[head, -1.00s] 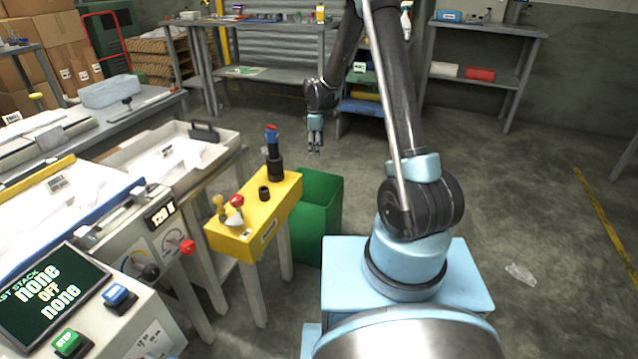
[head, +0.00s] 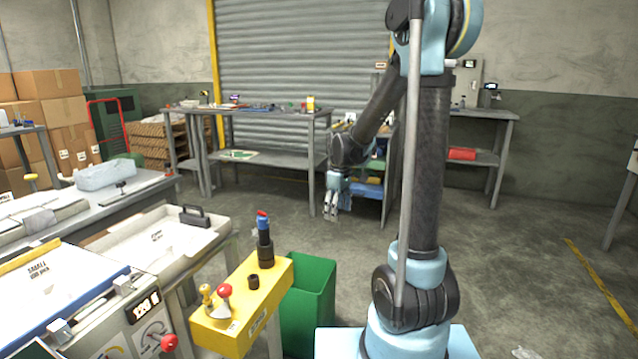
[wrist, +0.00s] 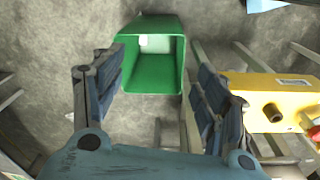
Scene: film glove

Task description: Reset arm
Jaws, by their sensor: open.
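My gripper (head: 332,205) hangs from my raised, folded arm in the head view, pointing down above the open floor. In the wrist view my gripper (wrist: 155,90) shows its two blue-grey fingers spread wide apart, with nothing between them. Below and ahead of the fingers in that view is a green bin (wrist: 140,75). A small pale thing (wrist: 155,43) shows inside the bin. In the head view the green bin (head: 318,300) stands beside the yellow stand, nearer to my base than the gripper.
The yellow stand (head: 225,325) carries a black bottle-like item with a blue and red top (head: 264,240) and knobs. A machine with a white tray (head: 165,245) is at left. Workbenches (head: 260,115) line the back wall. Floor (head: 520,255) at right is mostly clear.

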